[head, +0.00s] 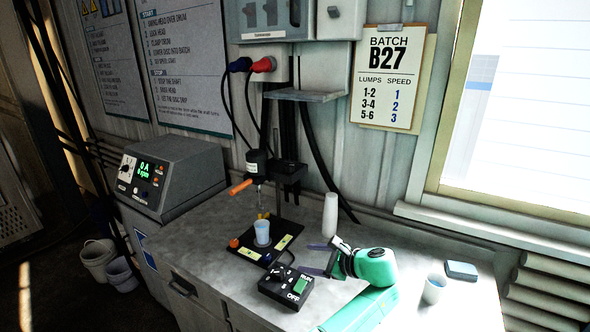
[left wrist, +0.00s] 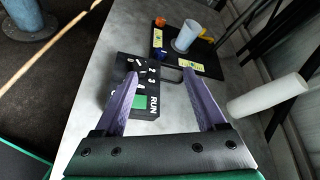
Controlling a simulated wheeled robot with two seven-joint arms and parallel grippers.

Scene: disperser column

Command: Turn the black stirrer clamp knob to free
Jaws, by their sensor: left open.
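The stirrer (head: 258,165) hangs on a stand above a black base plate (head: 285,240), with an orange handle sticking out to its left. A black clamp block (head: 289,172) joins it to the stand; I cannot clearly make out a separate black knob on it. A pale blue cup (head: 262,232) stands on the plate under the shaft; it also shows in the left wrist view (left wrist: 186,37). My left gripper (head: 311,258) is open and empty, its purple fingers apart over the bench, right of the plate. In the left wrist view the fingers (left wrist: 162,76) point toward the plate.
A black control box (head: 287,287) with a dial and RUN/OFF markings lies close to the left gripper. A white cylinder (head: 330,215) stands behind it. A grey meter (head: 165,175) is at the left. A cup (head: 434,289) and small blue block (head: 461,270) sit at the right.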

